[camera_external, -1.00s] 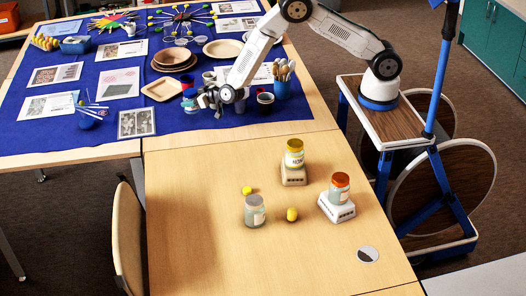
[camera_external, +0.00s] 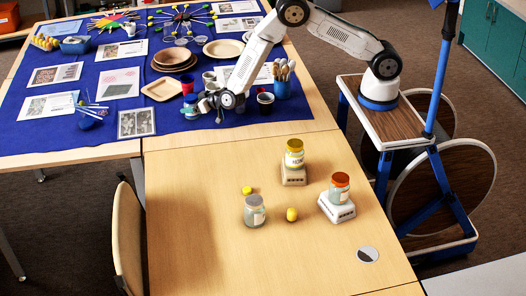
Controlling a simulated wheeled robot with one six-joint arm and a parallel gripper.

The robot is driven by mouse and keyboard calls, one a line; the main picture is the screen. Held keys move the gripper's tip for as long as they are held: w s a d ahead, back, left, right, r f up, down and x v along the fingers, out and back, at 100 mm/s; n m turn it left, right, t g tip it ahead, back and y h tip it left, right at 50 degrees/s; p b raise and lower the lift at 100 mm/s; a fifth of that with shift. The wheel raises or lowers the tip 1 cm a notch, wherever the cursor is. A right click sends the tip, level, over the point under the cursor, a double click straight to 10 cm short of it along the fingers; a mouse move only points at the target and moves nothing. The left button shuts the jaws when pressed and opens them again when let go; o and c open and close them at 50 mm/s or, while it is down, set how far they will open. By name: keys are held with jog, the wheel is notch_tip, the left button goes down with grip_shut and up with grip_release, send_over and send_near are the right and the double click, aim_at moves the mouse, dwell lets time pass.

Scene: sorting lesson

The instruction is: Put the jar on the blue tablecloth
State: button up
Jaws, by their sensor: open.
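A small jar with a blue lid (camera_external: 191,107) stands on the blue tablecloth (camera_external: 100,142), near the cloth's front edge. My gripper (camera_external: 203,104) is open, low over the cloth and just right of this jar; whether the fingers still touch it is too small to tell. On the bare wooden table stand a grey-lidded jar (camera_external: 255,212), a yellow-lidded jar (camera_external: 294,155) on a small white scale, and an orange-lidded jar (camera_external: 339,188) on another scale.
A red cup (camera_external: 188,86) stands just behind the blue-lidded jar. A dark cup (camera_external: 265,103) and a blue holder of brushes (camera_external: 282,88) are right of my gripper. Wooden plates (camera_external: 162,90) and printed sheets (camera_external: 136,123) lie around. Two yellow pieces (camera_external: 292,214) sit on the wooden table.

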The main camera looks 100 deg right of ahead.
jog(key=s+a+r+n+g+y, duration=0.15)
jog(key=s+a+r+y, duration=0.25)
jog(key=s+a+r, duration=0.65)
jog(key=s+a+r+n+g+y, duration=0.1)
jog(key=s+a+r+n+y, duration=0.25)
jog(key=s+a+r, duration=0.65)
jog(key=s+d+r+g, duration=0.1)
jog(key=s+r+g, duration=0.1)
jog(key=s, duration=1)
jog(key=s+d+r+n+g, duration=0.1)
jog(key=s+r, duration=0.3)
jog(key=s, duration=0.8)
jog(key=s+d+r+n+g, duration=0.1)
jog(key=s+r+g, duration=0.3)
jog(key=s, duration=0.7)
jog(key=shift+s+d, duration=0.25)
jog(key=shift+s, duration=0.15)
